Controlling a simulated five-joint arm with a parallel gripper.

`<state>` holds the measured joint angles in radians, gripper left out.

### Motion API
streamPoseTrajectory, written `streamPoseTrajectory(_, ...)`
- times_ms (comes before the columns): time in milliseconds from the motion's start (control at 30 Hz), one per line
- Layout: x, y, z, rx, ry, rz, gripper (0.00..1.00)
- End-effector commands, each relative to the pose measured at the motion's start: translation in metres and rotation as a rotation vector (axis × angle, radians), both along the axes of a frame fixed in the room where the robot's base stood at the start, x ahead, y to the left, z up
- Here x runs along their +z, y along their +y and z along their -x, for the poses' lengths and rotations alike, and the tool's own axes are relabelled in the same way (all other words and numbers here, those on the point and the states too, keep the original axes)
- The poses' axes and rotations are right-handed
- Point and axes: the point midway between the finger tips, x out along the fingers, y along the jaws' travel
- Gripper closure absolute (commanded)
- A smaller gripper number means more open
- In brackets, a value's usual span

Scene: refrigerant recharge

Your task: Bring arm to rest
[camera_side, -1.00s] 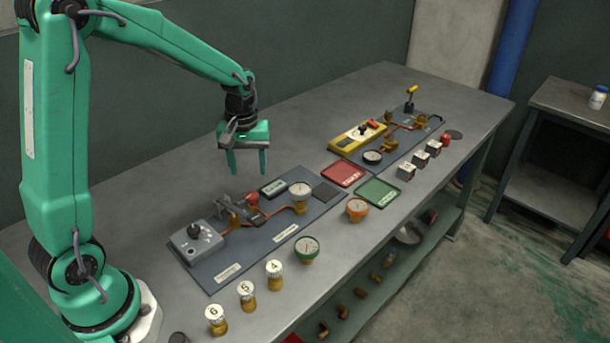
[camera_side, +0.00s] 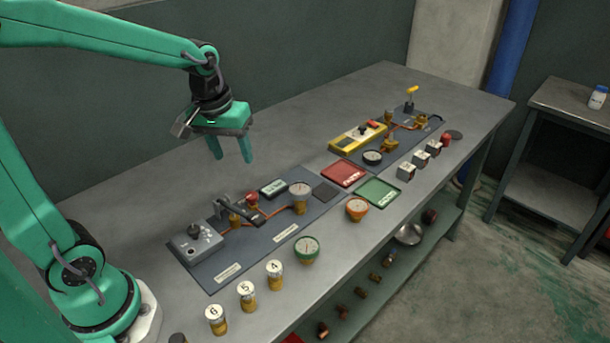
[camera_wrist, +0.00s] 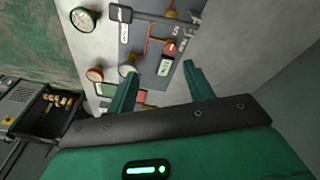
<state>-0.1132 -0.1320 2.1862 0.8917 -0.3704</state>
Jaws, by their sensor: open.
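My gripper (camera_side: 231,152) hangs in the air over the back part of the grey bench (camera_side: 130,178), above and behind the near blue-grey board (camera_side: 262,240). Its two green fingers are apart with nothing between them. In the wrist view, my gripper (camera_wrist: 158,85) is also open and empty, with the board (camera_wrist: 150,70) beyond the fingertips. The board carries a grey box with a knob (camera_side: 195,243), copper pipes, a red knob (camera_side: 252,198) and a gauge (camera_side: 300,192).
Numbered brass cylinders (camera_side: 247,295) stand along the front edge, with a green-rimmed gauge (camera_side: 307,249) and an orange gauge (camera_side: 357,208) nearby. A red tray (camera_side: 343,173) and a green tray (camera_side: 378,192) lie mid-bench. A yellow device (camera_side: 357,136) sits further right. The bench's back left is clear.

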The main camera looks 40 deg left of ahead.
Motion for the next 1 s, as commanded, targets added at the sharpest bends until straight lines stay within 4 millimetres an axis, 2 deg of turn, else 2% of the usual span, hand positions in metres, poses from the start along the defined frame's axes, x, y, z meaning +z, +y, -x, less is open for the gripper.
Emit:
streamPoseTrajectory(100, 0.014, -0.007, 0.017, -0.067, -0.045, -0.016, 0.48)
streamPoseTrajectory(400, 0.037, -0.023, 0.058, -0.238, -0.149, -0.062, 0.48)
streamPoseTrajectory(700, 0.047, -0.034, 0.096, -0.393, -0.246, -0.115, 0.48)
streamPoseTrajectory(1000, 0.048, -0.038, 0.111, -0.462, -0.286, -0.142, 0.48)
